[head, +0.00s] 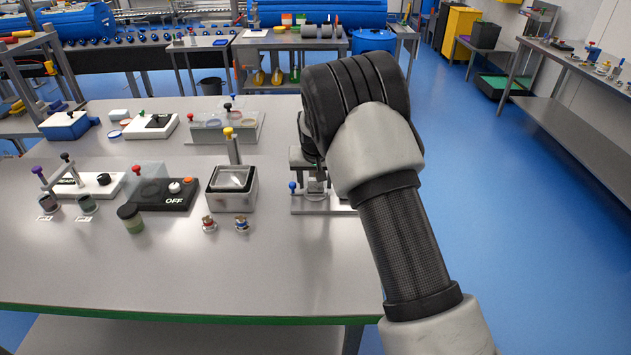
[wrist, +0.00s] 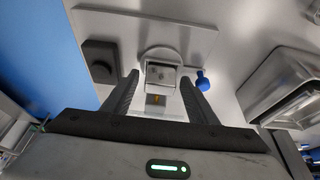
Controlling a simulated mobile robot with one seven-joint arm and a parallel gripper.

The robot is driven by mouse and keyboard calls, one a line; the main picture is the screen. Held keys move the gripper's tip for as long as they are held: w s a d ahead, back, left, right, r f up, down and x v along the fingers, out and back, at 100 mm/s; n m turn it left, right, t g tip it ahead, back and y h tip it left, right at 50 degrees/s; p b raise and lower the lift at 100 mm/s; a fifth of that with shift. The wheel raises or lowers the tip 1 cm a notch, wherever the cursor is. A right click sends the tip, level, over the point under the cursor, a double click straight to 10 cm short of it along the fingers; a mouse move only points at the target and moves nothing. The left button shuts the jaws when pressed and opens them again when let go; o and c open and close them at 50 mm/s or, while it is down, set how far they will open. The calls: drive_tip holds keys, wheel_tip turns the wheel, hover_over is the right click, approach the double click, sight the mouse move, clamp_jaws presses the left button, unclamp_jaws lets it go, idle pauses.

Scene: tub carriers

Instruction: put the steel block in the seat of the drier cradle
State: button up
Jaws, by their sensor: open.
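In the wrist view my gripper (wrist: 159,80) is open, with one finger on each side of a small squarish steel piece (wrist: 161,73), which looks like the steel block. It stands in front of a round pale part on a grey plate (wrist: 150,32); contact with the fingers cannot be told. An orange mark shows just below it. A blue knob (wrist: 203,81) is right of the fingers. In the head view a steel fixture (head: 315,188) with a blue knob (head: 292,187) stands under my arm, partly hidden. I cannot tell which part is the drier cradle or its seat.
A steel tub with a clear top (head: 230,199) stands left of the fixture; a yellow-knobbed post (head: 229,133) rises behind it. Two small fittings (head: 209,224) and a dark jar (head: 130,217) are in front. An OFF panel (head: 165,195) is farther left. The front tabletop is clear.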

drive_tip(key=shift+r, duration=0.45)
drive_tip(key=v, duration=1.2)
drive_tip(key=s+d+r, duration=0.8)
drive_tip(key=s+r, duration=0.4)
drive_tip(key=s, duration=0.2)
drive_tip(key=s+d, duration=0.3)
drive_tip(key=s, duration=0.8)
drive_tip(key=s+d+t, duration=0.1)
drive_tip(key=s+d, duration=0.2)
drive_tip(key=s, duration=0.9)
drive_tip(key=shift+r, duration=0.4)
